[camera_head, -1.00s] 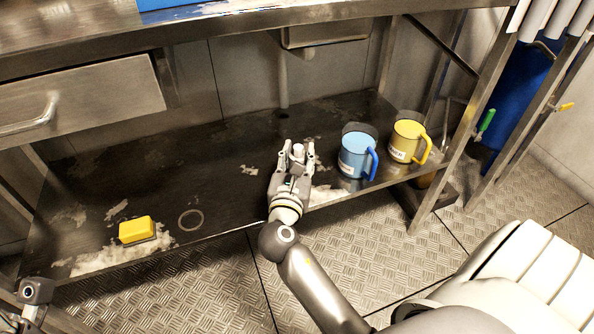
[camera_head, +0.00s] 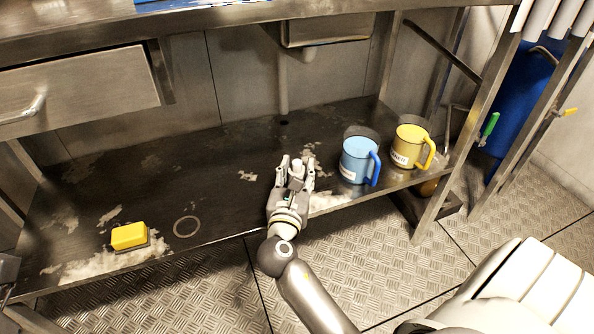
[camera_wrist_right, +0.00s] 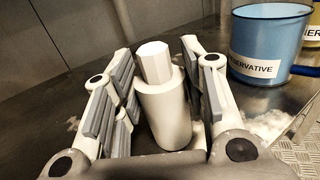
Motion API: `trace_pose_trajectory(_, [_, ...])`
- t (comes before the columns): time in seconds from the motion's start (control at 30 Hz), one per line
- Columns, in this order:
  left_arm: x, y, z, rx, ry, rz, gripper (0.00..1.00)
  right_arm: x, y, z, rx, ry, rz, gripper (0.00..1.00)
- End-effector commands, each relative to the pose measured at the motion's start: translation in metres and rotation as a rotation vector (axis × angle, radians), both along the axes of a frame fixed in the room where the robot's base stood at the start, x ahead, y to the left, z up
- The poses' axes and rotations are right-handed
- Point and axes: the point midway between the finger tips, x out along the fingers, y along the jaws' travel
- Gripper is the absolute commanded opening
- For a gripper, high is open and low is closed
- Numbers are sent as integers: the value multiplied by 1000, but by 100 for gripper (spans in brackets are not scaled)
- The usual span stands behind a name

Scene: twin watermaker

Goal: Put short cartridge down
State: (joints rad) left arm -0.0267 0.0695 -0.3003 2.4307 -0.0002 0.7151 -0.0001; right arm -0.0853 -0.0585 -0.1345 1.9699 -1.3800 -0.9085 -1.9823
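The short cartridge (camera_wrist_right: 163,110) is a white cylinder with a narrower faceted top. In the right wrist view it stands nearly upright between the fingers of my right gripper (camera_wrist_right: 158,85). The finger pads are spread on both sides of it, with a gap visible at the left; contact at the right is unclear. In the head view, the cartridge's white top (camera_head: 297,166) shows between the parted fingers of my right gripper (camera_head: 296,168), over the front part of the dark lower shelf (camera_head: 225,165). The cartridge's base is hidden. My left gripper is not seen.
A blue mug (camera_head: 355,163) labelled as preservative stands close to the right of my gripper, with a yellow mug (camera_head: 405,150) beyond it. A yellow sponge (camera_head: 129,236) lies at the front left. The shelf's middle is clear. The bench top (camera_head: 330,14) overhangs the shelf.

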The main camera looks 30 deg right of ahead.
Motion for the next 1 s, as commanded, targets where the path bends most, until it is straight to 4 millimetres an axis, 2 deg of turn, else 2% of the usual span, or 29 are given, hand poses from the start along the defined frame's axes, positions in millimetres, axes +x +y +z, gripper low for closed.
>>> trace_pose_trajectory(0.03, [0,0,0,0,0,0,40,0,0,0,0,0,0,50])
trace_pose_trajectory(0.1, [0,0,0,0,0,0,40,0,0,0,0,0,0,56])
trace_pose_trajectory(0.47, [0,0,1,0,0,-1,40,0,0,4,1,0,0,56])
trace_pose_trajectory(0.63, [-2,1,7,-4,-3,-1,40,-18,17,4,3,5,2,56])
trace_pose_trajectory(0.7, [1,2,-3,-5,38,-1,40,-29,27,4,3,6,2,56])
trace_pose_trajectory(1.0, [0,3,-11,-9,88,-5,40,-72,68,4,2,4,1,56])
